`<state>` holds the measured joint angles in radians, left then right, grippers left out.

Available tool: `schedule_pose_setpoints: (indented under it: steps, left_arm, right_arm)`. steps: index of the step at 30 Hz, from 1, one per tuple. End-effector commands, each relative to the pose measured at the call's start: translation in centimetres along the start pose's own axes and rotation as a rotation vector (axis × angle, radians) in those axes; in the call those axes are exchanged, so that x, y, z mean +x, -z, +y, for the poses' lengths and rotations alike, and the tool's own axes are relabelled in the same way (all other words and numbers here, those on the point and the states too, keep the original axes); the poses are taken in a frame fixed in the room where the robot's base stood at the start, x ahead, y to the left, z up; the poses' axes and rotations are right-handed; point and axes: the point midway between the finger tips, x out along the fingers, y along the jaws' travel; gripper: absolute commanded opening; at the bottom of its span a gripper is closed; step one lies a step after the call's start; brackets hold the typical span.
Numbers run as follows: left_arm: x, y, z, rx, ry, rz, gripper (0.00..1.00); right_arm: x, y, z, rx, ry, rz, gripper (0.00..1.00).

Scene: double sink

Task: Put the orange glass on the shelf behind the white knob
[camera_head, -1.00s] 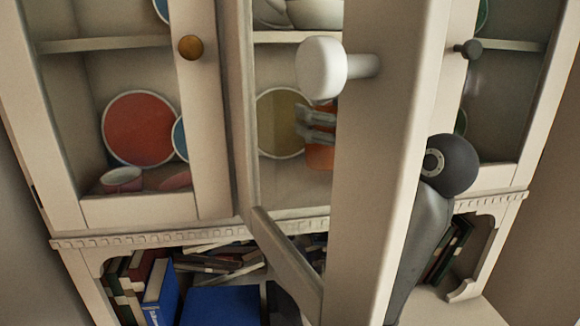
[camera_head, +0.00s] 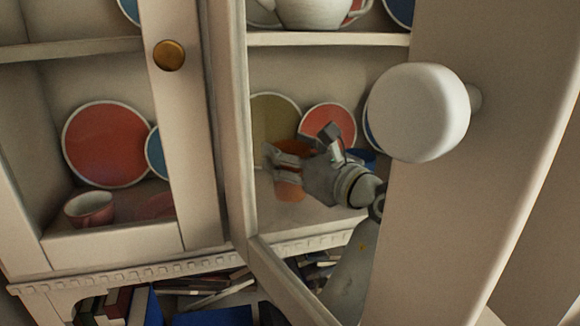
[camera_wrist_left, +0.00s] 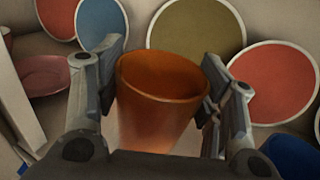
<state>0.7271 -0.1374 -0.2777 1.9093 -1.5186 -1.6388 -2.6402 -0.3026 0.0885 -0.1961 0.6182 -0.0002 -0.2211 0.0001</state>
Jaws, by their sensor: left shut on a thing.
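The orange glass (camera_head: 289,190) is inside the middle cabinet compartment, over its lower shelf (camera_head: 325,214). In the left wrist view the glass (camera_wrist_left: 160,95) is upright between the two fingers. My left gripper (camera_head: 288,160) is shut on it; its fingers also show in the wrist view (camera_wrist_left: 161,70). I cannot tell whether the glass base touches the shelf. The large white knob (camera_head: 418,112) is on the open door, in front of the compartment. My right gripper is not in view.
Behind the glass stand an olive plate (camera_head: 272,112) and a red plate (camera_head: 328,119). A blue item (camera_wrist_left: 293,157) lies at the right. The open door (camera_head: 500,150) blocks the right side. A pink cup (camera_head: 90,208) is in the left compartment.

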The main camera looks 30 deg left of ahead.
Motion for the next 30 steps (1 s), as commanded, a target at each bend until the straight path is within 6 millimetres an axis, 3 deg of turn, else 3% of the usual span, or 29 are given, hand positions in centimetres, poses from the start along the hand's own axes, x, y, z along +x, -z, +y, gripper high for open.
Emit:
schedule_pose_setpoints:
  steps: [6,18,19,21,24,30]
  left_arm:
    - [0.0,2.6,0.0,0.002,0.0,-0.002,0.33]
    - [0.0,3.1,0.0,0.001,0.0,-0.001,0.33]
    - [0.0,3.1,0.0,0.001,0.0,0.0,0.66]
    - [0.0,3.1,0.0,0.001,0.0,0.0,0.75]
    - [0.0,3.1,0.0,0.001,0.0,0.0,0.84]
    - [0.0,3.1,0.0,0.001,0.0,0.0,0.84]
  right_arm:
    - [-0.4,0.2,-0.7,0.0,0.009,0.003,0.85]
    - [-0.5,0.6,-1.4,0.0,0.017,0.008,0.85]
    - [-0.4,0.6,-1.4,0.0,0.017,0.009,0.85]
    - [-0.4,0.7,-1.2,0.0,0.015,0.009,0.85]
    - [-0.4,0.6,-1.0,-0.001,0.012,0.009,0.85]
    - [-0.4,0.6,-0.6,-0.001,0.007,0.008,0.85]
